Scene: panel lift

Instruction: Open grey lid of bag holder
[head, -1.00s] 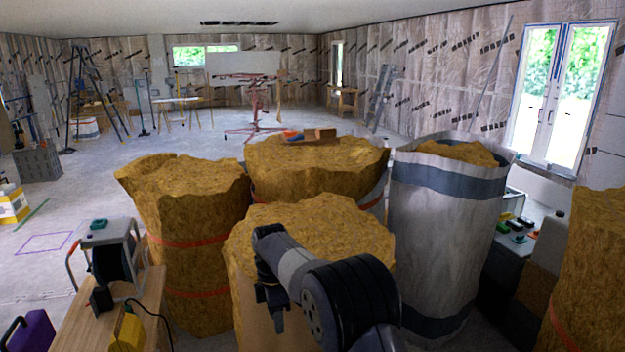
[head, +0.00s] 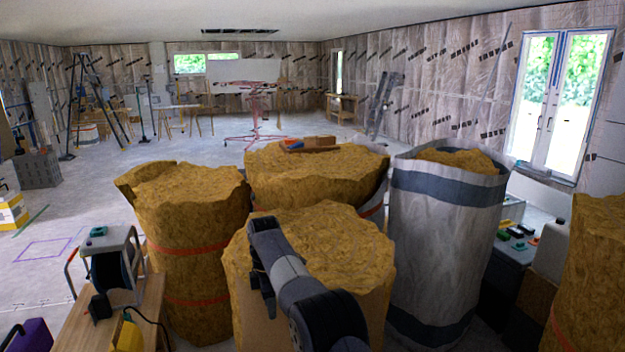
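I cannot make out a grey lid or a bag holder for certain in the head view. A tall whitish-grey bag (head: 440,235) with dark blue bands stands upright right of centre, its top open and filled with yellow-brown material (head: 458,160). My arm reaches up from the bottom, in front of the nearest yellow-brown roll (head: 345,235). My gripper (head: 268,306) seems to be the dark part hanging at the arm's far end. Its fingers are too dark and too hidden to tell open from shut. I see nothing held.
More yellow-brown rolls stand close by at left (head: 190,230), behind (head: 345,165) and at far right (head: 590,270). A wooden bench (head: 85,325) with a cable reel (head: 110,260) is at lower left. Cases (head: 505,265) stand at right. Open floor (head: 150,150) lies beyond.

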